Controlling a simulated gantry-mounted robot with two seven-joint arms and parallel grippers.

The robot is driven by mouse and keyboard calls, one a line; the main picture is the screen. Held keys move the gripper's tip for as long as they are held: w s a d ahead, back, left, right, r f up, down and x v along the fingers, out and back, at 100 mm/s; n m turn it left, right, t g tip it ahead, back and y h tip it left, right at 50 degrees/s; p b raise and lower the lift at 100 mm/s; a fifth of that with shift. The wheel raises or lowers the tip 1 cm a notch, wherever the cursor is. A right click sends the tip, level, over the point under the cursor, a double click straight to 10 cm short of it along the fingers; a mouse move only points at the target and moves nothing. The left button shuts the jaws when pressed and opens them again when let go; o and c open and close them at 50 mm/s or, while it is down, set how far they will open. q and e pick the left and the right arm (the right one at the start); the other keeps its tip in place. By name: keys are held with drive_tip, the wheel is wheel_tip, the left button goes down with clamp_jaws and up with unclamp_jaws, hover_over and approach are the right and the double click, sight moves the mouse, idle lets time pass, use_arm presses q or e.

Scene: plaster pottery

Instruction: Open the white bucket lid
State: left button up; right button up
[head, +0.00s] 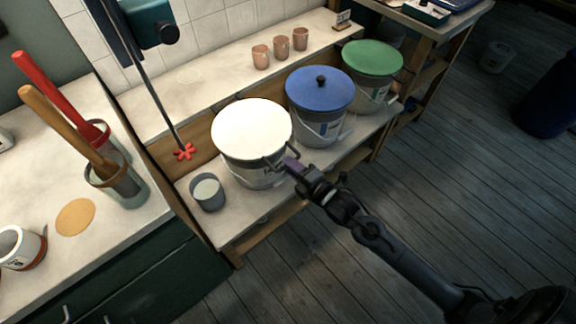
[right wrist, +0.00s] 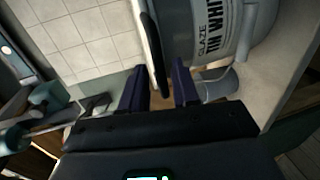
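The white bucket (head: 257,177) stands on the lower shelf with its white lid (head: 252,129) on top, looking closed. A dark handle (head: 276,160) sticks out from the lid's near right edge. My right gripper (head: 288,166) is at that handle. In the right wrist view its two purple fingers (right wrist: 160,84) are apart, and the dark handle (right wrist: 152,48) reaches down between or just beyond their tips. I cannot tell whether they touch it. The bucket's side with printed lettering (right wrist: 213,35) shows there too. My left gripper is not in view.
A blue-lidded bucket (head: 320,91) and a green-lidded bucket (head: 373,61) stand to the right. A small grey cup (head: 208,194) is at the front left. A mixer rod with a red star-shaped end (head: 184,152) hangs at the left. The floor in front is clear.

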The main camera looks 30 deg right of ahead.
drive_tip(key=shift+x, duration=1.15)
clamp_jaws()
